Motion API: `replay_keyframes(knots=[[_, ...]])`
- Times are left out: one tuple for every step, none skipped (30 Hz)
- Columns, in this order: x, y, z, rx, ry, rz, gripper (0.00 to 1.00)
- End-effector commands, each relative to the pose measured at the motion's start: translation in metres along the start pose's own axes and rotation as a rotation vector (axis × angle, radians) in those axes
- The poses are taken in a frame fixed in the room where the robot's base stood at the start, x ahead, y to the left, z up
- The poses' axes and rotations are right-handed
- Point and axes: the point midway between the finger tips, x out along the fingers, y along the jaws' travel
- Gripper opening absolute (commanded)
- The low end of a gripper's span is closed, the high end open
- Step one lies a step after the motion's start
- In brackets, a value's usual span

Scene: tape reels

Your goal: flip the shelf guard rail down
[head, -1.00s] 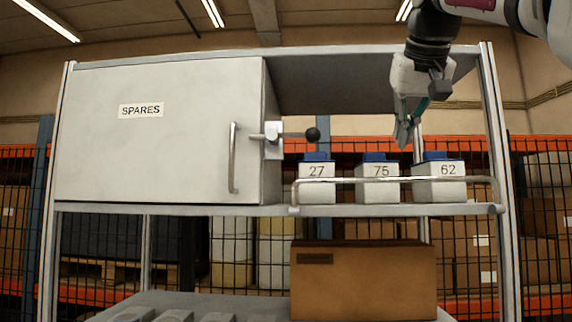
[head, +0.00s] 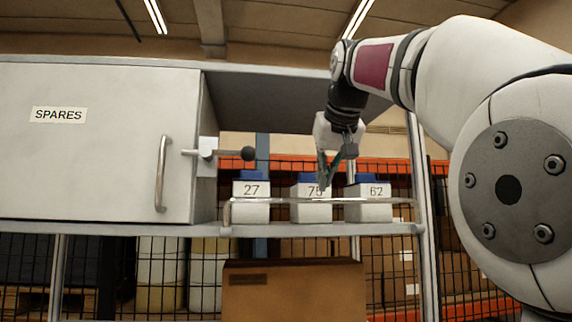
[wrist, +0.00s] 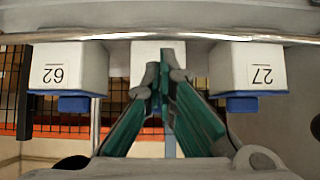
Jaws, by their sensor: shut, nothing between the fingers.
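The shelf guard rail (head: 280,201) is a thin metal bar on short end posts. It stands up along the shelf's front edge, across the fronts of three bins. In the wrist view, which is upside down, the rail (wrist: 200,37) crosses the top of the picture. My gripper (head: 323,188) is pointing down in front of the middle bin, numbered 75, with its tips close to the rail's height. Its green fingers (wrist: 164,66) are shut and empty, with their tips just short of the rail in the wrist view. I cannot tell whether they touch it.
Bins 27 (head: 251,189) and 62 (head: 375,190) flank bin 75 (head: 311,213). A SPARES cabinet (head: 95,165) with a handle and a black-knobbed latch (head: 248,154) stands at left. A cardboard box (head: 294,290) sits below the shelf (head: 300,230).

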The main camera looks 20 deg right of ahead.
Motion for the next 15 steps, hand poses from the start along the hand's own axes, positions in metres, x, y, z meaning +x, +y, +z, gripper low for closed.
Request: replay_keyframes(knots=[[0.007, 0.0, 0.001, 0.0, -0.002, 0.0, 0.0], [0.011, 0.0, 0.001, 0.0, -0.002, 0.0, 0.0], [0.016, 0.0, 0.001, 0.0, -0.002, 0.0, 0.0], [0.019, 0.0, 0.0, 0.0, -0.002, 0.0, 0.0], [0.022, 0.0, 0.0, 0.0, -0.002, 0.0, 0.0], [0.026, 0.0, 0.0, 0.0, -0.001, 0.0, 0.0], [0.028, 0.0, 0.0, 0.0, 0.0, 0.0, 0.0], [0.029, 0.0, 0.0, 0.0, 0.0, 0.0, 0.0], [0.031, 0.0, 0.0, 0.0, 0.0, 0.0, 0.0], [0.032, 0.0, 0.0, 0.0, 0.0, 0.0, 0.0], [0.033, 0.0, 0.0, 0.0, 0.0, 0.0, 0.0], [0.033, 0.0, 0.0, 0.0, 0.0, 0.0, 0.0], [0.033, 0.0, 0.0, 0.0, 0.0, 0.0, 0.0], [0.033, 0.0, 0.0, 0.0, 0.001, 0.0, 0.0], [0.033, 0.0, 0.0, 0.0, 0.001, 0.0, 0.0]])
